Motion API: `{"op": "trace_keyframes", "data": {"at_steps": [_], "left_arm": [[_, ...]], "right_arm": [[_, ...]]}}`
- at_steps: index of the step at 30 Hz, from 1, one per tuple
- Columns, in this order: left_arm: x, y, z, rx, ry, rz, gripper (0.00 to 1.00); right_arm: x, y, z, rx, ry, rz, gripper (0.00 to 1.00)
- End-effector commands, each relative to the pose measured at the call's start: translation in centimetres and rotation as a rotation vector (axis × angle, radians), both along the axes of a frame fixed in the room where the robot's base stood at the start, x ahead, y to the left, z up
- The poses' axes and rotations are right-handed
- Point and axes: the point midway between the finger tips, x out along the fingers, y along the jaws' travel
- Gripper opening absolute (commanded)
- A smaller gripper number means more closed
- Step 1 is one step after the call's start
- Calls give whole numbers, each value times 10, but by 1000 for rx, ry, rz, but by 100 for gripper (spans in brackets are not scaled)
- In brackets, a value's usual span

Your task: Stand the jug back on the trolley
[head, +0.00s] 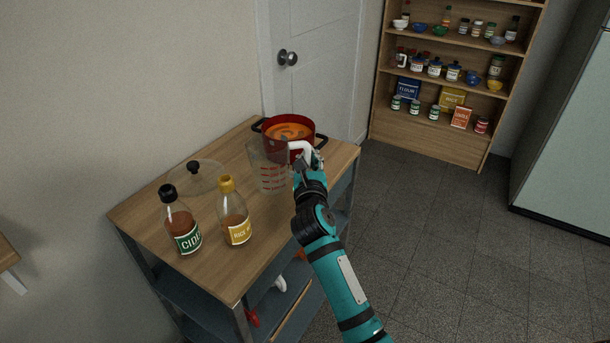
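The jug (270,172) is clear with red measuring marks and a white handle. It is upright over the far part of the wooden trolley top (265,262), in front of the red pot. I cannot tell whether its base touches the wood. My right gripper (311,160) is at the jug's right side, shut on its white handle; the fingertips are partly hidden. My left gripper is not in view.
A red pot (305,149) of orange soup stands behind the jug. A cider bottle (181,222), a yellow-capped bottle (234,214) and a glass lid (196,178) stand on the left. The trolley's near right top is clear.

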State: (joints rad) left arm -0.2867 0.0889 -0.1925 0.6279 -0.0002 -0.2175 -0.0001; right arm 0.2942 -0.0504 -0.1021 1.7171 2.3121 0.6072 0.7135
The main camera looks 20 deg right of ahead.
Motion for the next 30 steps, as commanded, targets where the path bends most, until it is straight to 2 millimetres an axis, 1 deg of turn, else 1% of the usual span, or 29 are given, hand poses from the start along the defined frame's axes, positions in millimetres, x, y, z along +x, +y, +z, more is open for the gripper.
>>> {"op": "trace_keyframes", "data": {"at_steps": [1, 3, 6, 10, 15, 19, 20, 26, 27, 30], "left_arm": [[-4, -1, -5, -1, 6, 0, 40], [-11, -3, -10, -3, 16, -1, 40], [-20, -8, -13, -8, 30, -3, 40], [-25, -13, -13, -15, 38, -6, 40], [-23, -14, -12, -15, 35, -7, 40], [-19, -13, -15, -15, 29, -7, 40], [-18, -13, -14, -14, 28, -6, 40], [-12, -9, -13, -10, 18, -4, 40], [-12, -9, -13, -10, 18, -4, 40], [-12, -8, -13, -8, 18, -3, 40]], "right_arm": [[0, 0, -13, 1, 4, 1, 0], [0, 0, -25, 1, 4, 0, 0], [0, 0, -35, 1, 2, 1, 0], [0, 0, -36, 1, -1, 1, 0], [0, 0, -36, 1, 0, 1, 0], [0, 0, -40, 1, 0, 1, 0], [0, 0, -40, 0, 1, 1, 1], [0, 0, -40, 0, 1, 1, 27], [0, 0, -40, 0, 1, 1, 29], [0, 0, -40, 0, 1, 1, 29]]}}
